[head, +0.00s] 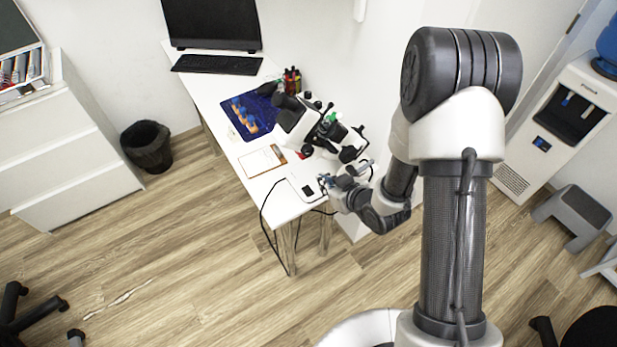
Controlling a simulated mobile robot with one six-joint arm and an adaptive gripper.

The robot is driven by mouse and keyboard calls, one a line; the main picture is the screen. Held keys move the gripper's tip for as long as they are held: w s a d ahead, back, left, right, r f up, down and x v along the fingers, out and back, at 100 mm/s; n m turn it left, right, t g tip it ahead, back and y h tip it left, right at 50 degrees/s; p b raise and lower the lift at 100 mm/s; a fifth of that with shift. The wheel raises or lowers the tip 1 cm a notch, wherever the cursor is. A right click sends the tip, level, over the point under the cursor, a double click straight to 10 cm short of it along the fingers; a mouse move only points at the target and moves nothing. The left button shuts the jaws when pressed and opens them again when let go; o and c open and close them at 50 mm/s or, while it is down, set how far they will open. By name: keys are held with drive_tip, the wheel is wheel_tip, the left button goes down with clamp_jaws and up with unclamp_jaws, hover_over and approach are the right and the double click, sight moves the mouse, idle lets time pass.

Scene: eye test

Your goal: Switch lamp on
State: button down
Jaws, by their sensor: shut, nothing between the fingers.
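I cannot pick out a lamp for certain. A white and black microscope-like device (297,121) stands on the white desk. A flat white box (298,178) with a small dark spot, perhaps a switch (308,190), sits at the desk's near end, with a black cable beside it. My gripper (323,181) is shut and empty, just right of the dark spot on the box. Whether it touches the box is too small to tell. No light is visibly glowing on the device.
The white desk (208,88) also holds a monitor (211,22), a keyboard (217,64), a blue mat (240,108) and a clipboard (262,160). A black cable (263,218) hangs off its near end. A black bin (147,146) stands left. The wooden floor between is clear.

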drive_tip(key=b, duration=0.3)
hover_over(308, 189)
wheel_tip(308, 189, down, 7)
drive_tip(key=shift+s+r, duration=0.15)
drive_tip(key=shift+r, duration=0.05)
wheel_tip(308, 189, down, 2)
drive_tip(key=shift+f+b, duration=0.15)
drive_tip(key=shift+b, duration=0.15)
drive_tip(key=shift+f, duration=0.5)
